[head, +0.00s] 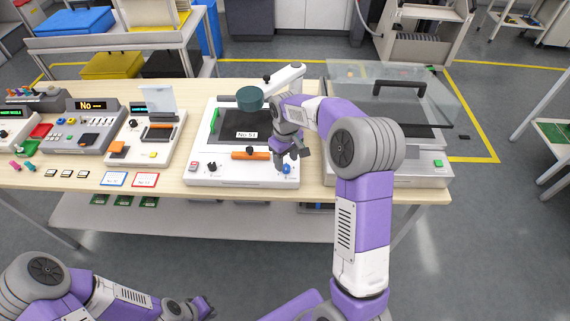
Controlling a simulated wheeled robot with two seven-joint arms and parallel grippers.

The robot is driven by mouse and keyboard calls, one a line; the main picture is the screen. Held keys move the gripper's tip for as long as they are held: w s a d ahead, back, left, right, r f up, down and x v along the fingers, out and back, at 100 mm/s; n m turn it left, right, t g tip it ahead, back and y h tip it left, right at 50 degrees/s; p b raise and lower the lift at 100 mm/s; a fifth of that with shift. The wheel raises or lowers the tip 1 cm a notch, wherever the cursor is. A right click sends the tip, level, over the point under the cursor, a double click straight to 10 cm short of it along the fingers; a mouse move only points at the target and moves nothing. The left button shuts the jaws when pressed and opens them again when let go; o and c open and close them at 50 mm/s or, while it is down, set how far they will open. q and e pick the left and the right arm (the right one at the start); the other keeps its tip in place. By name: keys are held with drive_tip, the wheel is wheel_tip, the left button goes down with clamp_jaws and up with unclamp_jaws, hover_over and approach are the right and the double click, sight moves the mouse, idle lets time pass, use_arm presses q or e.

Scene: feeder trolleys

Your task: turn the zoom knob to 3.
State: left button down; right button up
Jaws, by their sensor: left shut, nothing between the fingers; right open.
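The white inspection station (192,176) stands on the bench with a dark plate and a sign reading about "No 51". On its front panel are a black knob (212,167) at the left and a blue knob (286,169) at the right. Their labels are too small to read, so I cannot tell which is the zoom knob. My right gripper (288,159) is open, pointing down just above the blue knob; I cannot tell whether it touches. My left gripper (208,309) is shut and empty, low in front of the bench.
An orange bar (250,155) with a black knob crosses the station's front, and a teal cylinder (250,98) overhangs its plate. A clear-lidded machine (425,177) stands to the right. Other devices, cards and small parts fill the bench (60,180) to the left.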

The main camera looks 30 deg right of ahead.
sight(286, 169)
drive_tip(key=shift+f, duration=1.45)
clamp_jaws()
